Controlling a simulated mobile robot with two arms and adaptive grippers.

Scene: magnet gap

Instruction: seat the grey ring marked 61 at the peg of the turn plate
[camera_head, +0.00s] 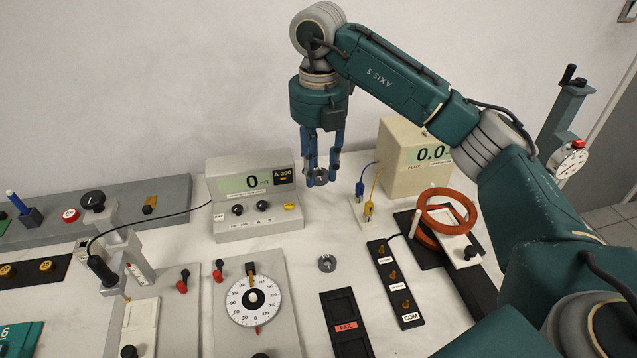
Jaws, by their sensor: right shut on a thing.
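My right gripper (320,172) points down above the table and is shut on a small grey ring (318,180). A second grey ring (327,263) lies flat on the white table, below the gripper in the picture. I cannot read a mark on either ring, so I cannot tell which is 61. The turn plate (240,309) appears to be the white round dial with a number scale at the lower middle. A short peg (253,297) stands at its centre. The held ring is well apart from it. My left gripper is not in view.
A meter reading 0 (250,200) stands behind the dial. A flux meter (410,160) is at the back right, near orange coils (447,215). A COM terminal strip (395,285) and a black FAIL tray (345,325) lie right of the dial. A probe stand (125,250) is left.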

